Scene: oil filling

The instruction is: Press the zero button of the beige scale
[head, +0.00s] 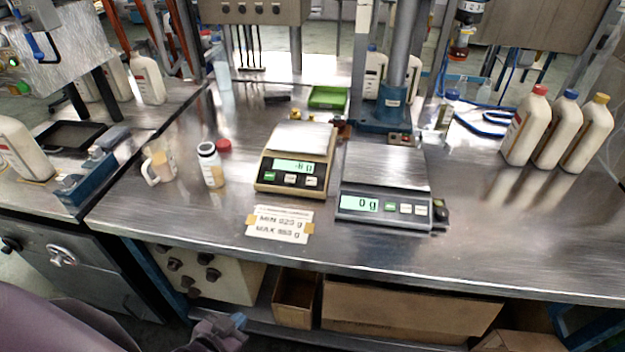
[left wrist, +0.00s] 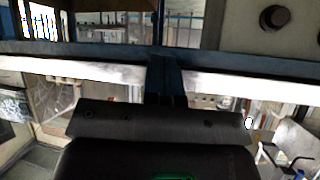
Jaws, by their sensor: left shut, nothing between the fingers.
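The beige scale (head: 260,177) stands on the metal workbench in the head view, with a bare steel pan (head: 299,136). Its lit green display (head: 293,166) shows a short reading that seems to be negative. Below the display are a green button (head: 290,179) and a white button (head: 311,182); their labels are too small to read. My left gripper (head: 238,321) is low at the bottom of the head view, in front of the bench edge and well apart from the scale. Its closed fingers show in the left wrist view (left wrist: 164,75), empty. My right gripper is out of view.
A grey scale (head: 345,215) reading 0 g stands just right of the beige one. A paper label (head: 280,224) lies in front. A white bottle (head: 210,165) and a cup (head: 160,160) stand left. The bench's front edge (head: 300,261) lies between my gripper and the scales.

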